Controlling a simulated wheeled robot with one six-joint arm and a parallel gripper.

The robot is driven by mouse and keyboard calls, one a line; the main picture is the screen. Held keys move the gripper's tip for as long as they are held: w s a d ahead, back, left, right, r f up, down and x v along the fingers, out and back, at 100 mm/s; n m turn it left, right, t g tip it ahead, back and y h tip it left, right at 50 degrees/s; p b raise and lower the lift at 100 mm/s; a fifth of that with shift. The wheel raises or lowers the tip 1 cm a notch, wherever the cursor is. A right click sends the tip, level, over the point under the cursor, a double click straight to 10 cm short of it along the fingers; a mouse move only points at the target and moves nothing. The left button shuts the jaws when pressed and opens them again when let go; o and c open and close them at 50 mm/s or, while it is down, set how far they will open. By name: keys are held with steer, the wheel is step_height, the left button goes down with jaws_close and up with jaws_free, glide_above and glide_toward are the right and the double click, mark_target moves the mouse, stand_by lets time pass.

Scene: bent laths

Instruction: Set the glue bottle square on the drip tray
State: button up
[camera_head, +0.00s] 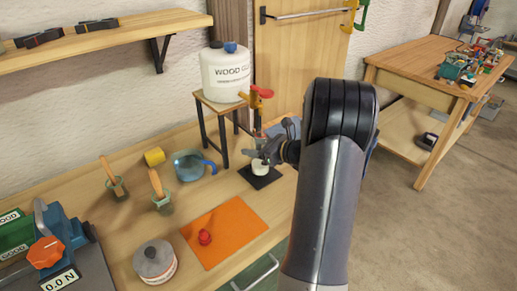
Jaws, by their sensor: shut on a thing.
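The small white glue bottle (258,168) is at the back of the bench, below the tap of the large wood glue container. My gripper (264,157) is shut on its upper part, coming in from the right, and hides some of it. The black drip tray (264,181) lies flat on the bench under the bottle. The bottle appears upright and over the tray's back part. I cannot tell whether its base touches the tray or whether it is square to it.
The wood glue container (225,72) stands on a raised stand (222,106) behind. Bare bench lies between jug and mat.

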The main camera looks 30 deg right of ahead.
steer(key=shift+f+b, duration=0.5)
steer(key=shift+f, duration=0.05)
stand_by(0.4)
steer(key=o, duration=1.3)
steer(key=shift+c, duration=0.2)
steer(key=v, duration=1.1)
steer(key=shift+b, duration=0.4)
steer(key=shift+w, duration=0.1)
